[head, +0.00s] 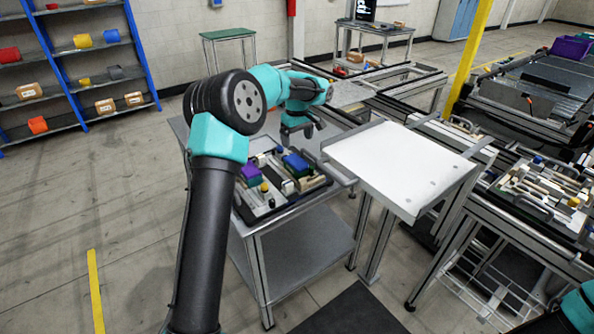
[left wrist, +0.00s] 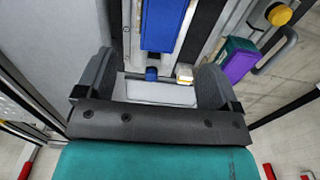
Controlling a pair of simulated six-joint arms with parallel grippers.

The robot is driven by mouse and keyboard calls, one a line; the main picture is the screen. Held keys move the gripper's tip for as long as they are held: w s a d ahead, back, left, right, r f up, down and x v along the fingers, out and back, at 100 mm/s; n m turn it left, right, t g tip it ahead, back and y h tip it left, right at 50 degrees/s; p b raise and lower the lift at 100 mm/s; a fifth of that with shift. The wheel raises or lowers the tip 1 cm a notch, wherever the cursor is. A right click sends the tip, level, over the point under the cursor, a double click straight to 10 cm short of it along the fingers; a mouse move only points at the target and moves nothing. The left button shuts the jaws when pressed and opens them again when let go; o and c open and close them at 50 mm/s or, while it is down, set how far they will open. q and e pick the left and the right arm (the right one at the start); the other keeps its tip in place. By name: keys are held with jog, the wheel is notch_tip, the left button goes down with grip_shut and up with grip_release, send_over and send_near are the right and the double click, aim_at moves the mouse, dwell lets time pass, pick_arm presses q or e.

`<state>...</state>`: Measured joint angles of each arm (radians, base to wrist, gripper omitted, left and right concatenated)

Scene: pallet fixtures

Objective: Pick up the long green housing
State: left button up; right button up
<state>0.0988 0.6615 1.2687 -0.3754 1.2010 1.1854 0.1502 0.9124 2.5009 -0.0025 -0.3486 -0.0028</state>
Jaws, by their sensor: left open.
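My left gripper (head: 299,131) is above the far edge of the parts tray (head: 240,212), pointing down. In the left wrist view its two fingers (left wrist: 153,88) are wide apart, with nothing held between them. A narrow green part (left wrist: 226,50) lies against a purple block (left wrist: 240,62), to the right of the fingers; I cannot tell if it is the long green housing. The purple block also shows at the tray's left side in the head view (head: 249,173). A long blue block (left wrist: 162,24) lies ahead of the fingers. My right gripper is out of view.
The tray sits on a metal cart (head: 305,260), with yellow knobs and other parts close together. A white-topped table (head: 400,160) stands just right of the cart. Another parts tray (head: 545,195) lies farther right. Shelves (head: 75,60) stand at the back left.

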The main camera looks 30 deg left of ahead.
aim_at(297, 161)
pick_arm(q)
notch_tip(297, 161, down, 6)
dwell(0.5)
jog(key=shift+s+d+f, duration=0.1)
jog(key=shift+f, duration=1.2)
jog(key=shift+s+d+f, duration=0.1)
jog(key=shift+f, duration=1.2)
jog(key=c, duration=1.1)
